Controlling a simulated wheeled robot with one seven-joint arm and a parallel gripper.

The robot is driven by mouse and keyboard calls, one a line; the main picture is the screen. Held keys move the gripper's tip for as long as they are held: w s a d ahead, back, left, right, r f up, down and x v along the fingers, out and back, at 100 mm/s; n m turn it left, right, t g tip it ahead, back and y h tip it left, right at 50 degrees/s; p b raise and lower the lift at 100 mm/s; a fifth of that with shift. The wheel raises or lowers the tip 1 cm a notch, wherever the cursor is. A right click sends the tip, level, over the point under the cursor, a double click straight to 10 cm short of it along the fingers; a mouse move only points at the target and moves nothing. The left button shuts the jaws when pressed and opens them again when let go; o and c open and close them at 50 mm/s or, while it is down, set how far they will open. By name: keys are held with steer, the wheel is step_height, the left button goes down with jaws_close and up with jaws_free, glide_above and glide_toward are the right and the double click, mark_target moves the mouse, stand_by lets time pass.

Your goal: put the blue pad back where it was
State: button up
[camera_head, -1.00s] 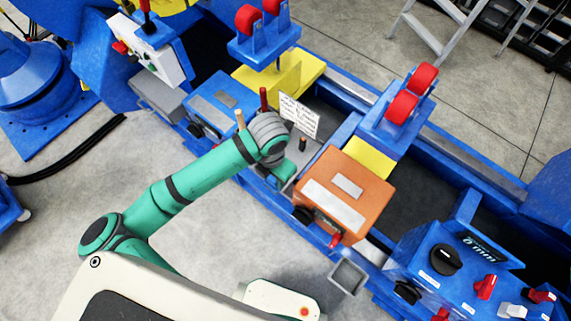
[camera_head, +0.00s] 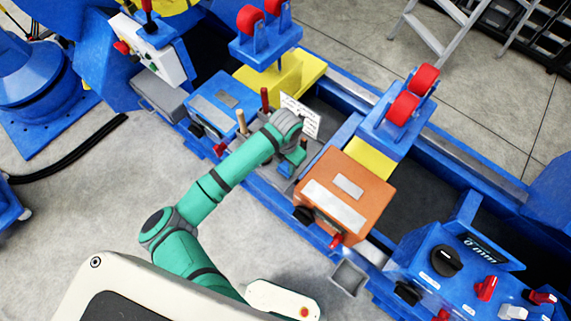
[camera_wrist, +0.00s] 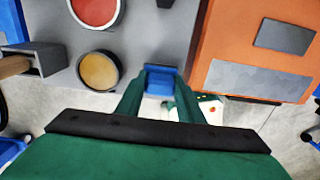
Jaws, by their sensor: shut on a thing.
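My gripper (camera_wrist: 160,98) is shut on the blue pad (camera_wrist: 162,78), which shows between the two green fingertips in the wrist view. The pad is over or at the near edge of a grey plate (camera_wrist: 205,25); I cannot tell whether it touches. The plate bears a red disc (camera_wrist: 95,10) and a yellow disc (camera_wrist: 99,70), both left of the pad.
The orange box (camera_head: 349,187) stands close on the right. A white sign (camera_head: 301,116) stands behind my wrist. Upright wooden (camera_head: 241,121) and red (camera_head: 265,98) handles are at its left. A small grey open bin (camera_head: 348,276) is at the front.

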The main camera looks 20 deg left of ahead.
mark_target(285, 164)
steer(key=shift+a+f, duration=0.1)
steer(key=shift+f, duration=0.15)
steer(key=shift+f, duration=0.15)
steer(key=o, duration=1.2)
step_height(285, 164, up, 12)
